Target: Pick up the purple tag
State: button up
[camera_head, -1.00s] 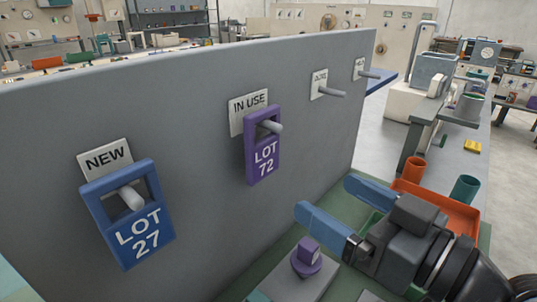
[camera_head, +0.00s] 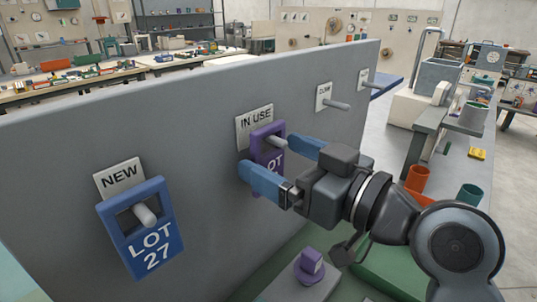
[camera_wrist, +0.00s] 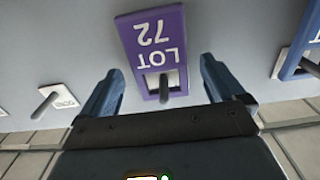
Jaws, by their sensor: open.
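The purple tag (camera_head: 268,146), marked LOT 72, hangs on a peg under the IN USE label on the grey panel. In the head view my gripper's blue fingers cover part of it. In the wrist view the purple tag (camera_wrist: 157,47) appears upside down, with the peg through its window. My gripper (camera_head: 282,160) is open, its fingers to either side of the tag in the head view. In the wrist view the gripper (camera_wrist: 160,88) has a gap between each finger and the tag; I cannot tell whether the fingertips reach the tag's depth.
A blue tag (camera_head: 151,238), marked LOT 27, hangs under the NEW label (camera_head: 119,178) at left. Bare pegs (camera_head: 338,106) stick out at right. A purple-topped piece (camera_head: 310,266) stands below my gripper. The grey panel (camera_head: 60,150) is close behind the tags.

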jog(key=shift+a, duration=0.1)
jog(key=c, duration=1.1)
jog(key=shift+r, duration=0.1)
jog(key=shift+c, duration=0.2)
jog(key=shift+r+p, duration=0.6)
jog(key=shift+r, duration=0.2)
jog(key=b+v, duration=0.1)
jog(key=v, duration=1.7)
jog(key=shift+f, duration=0.2)
